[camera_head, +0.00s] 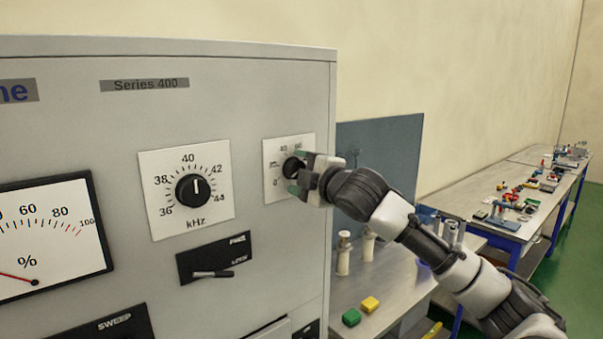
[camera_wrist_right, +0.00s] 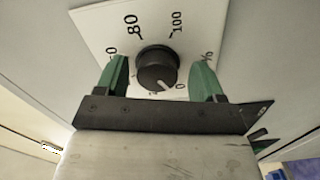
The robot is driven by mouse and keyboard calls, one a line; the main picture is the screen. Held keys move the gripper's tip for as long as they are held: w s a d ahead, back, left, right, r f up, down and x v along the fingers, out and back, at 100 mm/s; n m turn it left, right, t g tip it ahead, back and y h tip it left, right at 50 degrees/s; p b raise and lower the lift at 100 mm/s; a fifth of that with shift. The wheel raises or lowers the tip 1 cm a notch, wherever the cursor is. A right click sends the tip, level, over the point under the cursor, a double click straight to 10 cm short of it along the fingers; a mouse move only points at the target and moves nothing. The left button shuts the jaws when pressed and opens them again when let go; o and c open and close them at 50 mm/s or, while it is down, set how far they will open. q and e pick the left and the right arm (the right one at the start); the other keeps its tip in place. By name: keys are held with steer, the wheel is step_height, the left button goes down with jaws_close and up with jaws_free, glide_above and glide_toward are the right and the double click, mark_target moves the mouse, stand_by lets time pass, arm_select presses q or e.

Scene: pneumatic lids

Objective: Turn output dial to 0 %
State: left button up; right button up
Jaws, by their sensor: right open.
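The output dial is a black knob (camera_head: 292,167) on a white square plate (camera_head: 269,150) at the right side of the grey cabinet front. In the right wrist view the knob (camera_wrist_right: 157,66) sits between my green fingertips. Its light mark points to the lower right, close to a "0" label. My right gripper (camera_head: 297,172) is open, one finger (camera_wrist_right: 115,76) on each side of the knob. Gaps show between knob and fingers in the wrist view. The gripper hides part of the plate in the head view. My left gripper is not in view.
A kHz dial (camera_head: 195,188), a black switch (camera_head: 214,258) and a % meter (camera_head: 52,236) with its red needle low sit left on the cabinet.

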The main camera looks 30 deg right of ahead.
steer(key=shift+s, duration=0.1)
steer(key=s+b, duration=0.6)
steer(key=s, duration=0.4)
steer(key=shift+s+d, duration=0.25)
steer(key=shift+d, duration=0.15)
